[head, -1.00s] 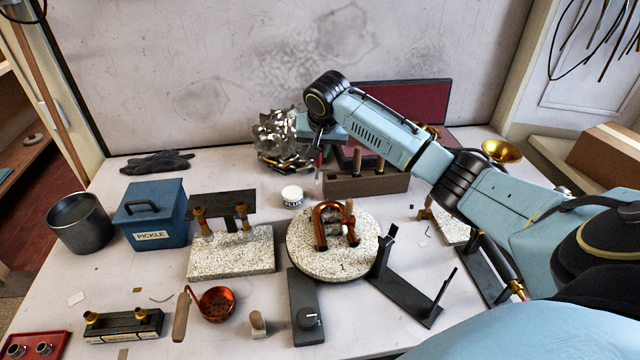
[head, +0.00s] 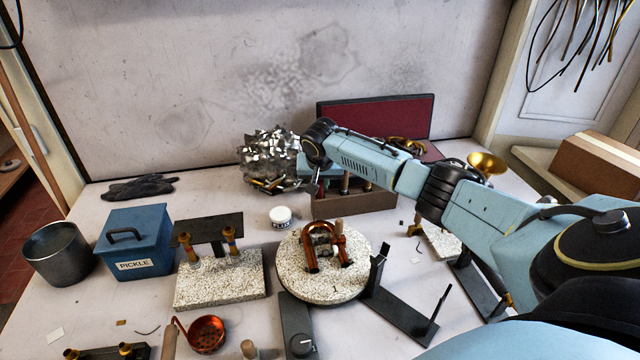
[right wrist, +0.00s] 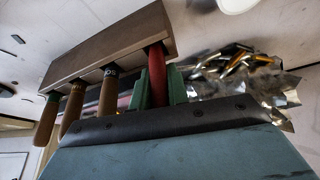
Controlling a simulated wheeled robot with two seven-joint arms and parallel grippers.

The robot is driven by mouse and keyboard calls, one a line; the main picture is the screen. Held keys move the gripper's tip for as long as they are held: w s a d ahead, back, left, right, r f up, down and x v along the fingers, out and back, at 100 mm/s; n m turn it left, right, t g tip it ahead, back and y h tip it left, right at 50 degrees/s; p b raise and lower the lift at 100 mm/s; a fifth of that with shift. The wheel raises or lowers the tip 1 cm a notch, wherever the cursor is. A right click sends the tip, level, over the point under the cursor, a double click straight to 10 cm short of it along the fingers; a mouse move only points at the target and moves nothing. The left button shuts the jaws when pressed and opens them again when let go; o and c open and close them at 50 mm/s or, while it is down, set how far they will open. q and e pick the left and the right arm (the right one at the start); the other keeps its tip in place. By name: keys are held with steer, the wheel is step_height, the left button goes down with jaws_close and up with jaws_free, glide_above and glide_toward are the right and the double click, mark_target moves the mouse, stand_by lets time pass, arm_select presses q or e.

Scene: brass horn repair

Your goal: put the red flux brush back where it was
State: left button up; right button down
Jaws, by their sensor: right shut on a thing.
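The red flux brush (right wrist: 157,76) is held between the green fingertips of my right gripper (right wrist: 155,92) in the right wrist view. Its red handle lines up with the other handles and meets the end of the wooden rack (right wrist: 112,48); I cannot tell how deep it sits. In the head view my right gripper (head: 314,178) is at the left end of the rack (head: 352,204), and the brush is mostly hidden there. Several wooden-handled tools (right wrist: 108,92) stand in the rack beside it. My left gripper is not in view.
Crumpled foil (head: 268,150) lies just left of my right gripper. The white flux jar (head: 280,217) stands in front. A round speckled turntable (head: 312,287) with a copper bend is nearer. The blue pickle box (head: 138,240) is at left. A red-lined case (head: 378,117) stands behind.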

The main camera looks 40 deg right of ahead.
steer(key=c, duration=1.4)
jaws_free()
steer(key=shift+o, duration=0.2)
steer(key=p+v, duration=0.1)
steer(key=v, duration=1.1)
steer(key=shift+p, duration=0.3)
steer(key=shift+w, duration=0.1)
